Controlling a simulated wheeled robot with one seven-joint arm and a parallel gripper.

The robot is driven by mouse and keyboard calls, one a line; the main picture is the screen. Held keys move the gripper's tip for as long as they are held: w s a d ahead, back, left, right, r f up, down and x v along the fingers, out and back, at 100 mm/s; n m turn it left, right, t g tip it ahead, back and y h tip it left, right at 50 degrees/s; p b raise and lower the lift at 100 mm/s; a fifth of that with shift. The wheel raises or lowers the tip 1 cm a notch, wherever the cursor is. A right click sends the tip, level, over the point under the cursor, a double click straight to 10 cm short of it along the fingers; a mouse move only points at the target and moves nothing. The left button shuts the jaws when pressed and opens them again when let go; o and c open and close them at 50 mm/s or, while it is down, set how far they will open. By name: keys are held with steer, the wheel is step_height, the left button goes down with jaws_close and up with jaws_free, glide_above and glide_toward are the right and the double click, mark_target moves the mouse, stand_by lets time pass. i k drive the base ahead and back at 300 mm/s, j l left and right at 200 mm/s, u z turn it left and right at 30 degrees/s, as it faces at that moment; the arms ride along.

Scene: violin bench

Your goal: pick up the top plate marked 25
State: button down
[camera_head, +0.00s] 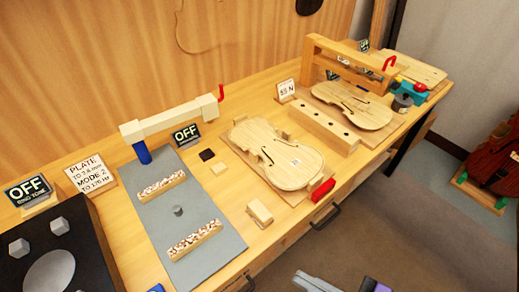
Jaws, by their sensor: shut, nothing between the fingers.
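A pale wooden violin plate (272,150) lies flat on a wooden board (243,135) at the middle of the bench. It bears a small light mark, too small to read. A second violin plate (355,108) with dark f-holes lies farther back, partly under a wooden frame. I cannot read the number 25 on either plate. My gripper's fingertips are not visible, and nothing of mine touches the plates.
A long wooden block with holes (322,130) stands between the two plates. A red-ended piece (323,189) sits at the near plate's front edge. A grey mat (205,207) with two speckled bars lies left. The wooden frame (350,62) rises behind the second plate.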

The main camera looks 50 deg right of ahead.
mark_target(296, 163)
steer(key=l+u, duration=0.75)
steer(key=u, duration=0.15)
steer(key=k+l+u, duration=0.1)
steer(key=l+u, duration=0.25)
steer(key=u, duration=0.15)
steer(key=k+l, duration=0.15)
steer(key=l, duration=0.2)
steer(key=k+l+u, duration=0.1)
steer(key=l, duration=0.25)
steer(key=k+l, duration=0.2)
steer(key=k+l+u, duration=0.1)
steer(key=l, duration=0.35)
